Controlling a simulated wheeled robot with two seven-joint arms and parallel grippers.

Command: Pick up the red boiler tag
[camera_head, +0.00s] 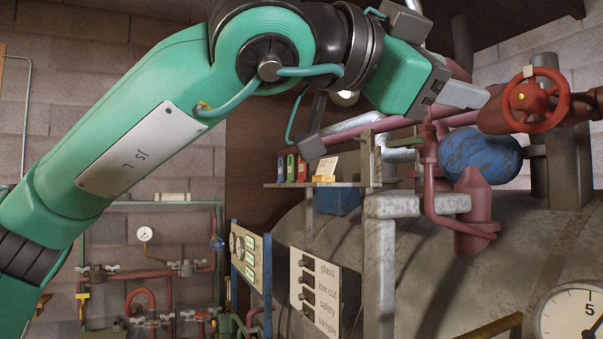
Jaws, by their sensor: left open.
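A small red tag (302,168) stands upright on a shelf in the middle of the head view. It is at the right end of a short row, beside a blue one and a green one. I cannot read any marking on it, so I cannot tell for sure that it is the boiler tag. My left gripper (385,120) hangs above and to the right of the row, nearer the camera. Its jaws are open, and I see nothing held. My right gripper is not in view.
The narrow shelf (345,184) also bears a small card in an orange holder (325,170). Pink pipes and a red handwheel (536,98) lie to the right, over the large grey boiler (440,275). A labelled switch panel (316,290) is below. A gauge (570,312) is lower right.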

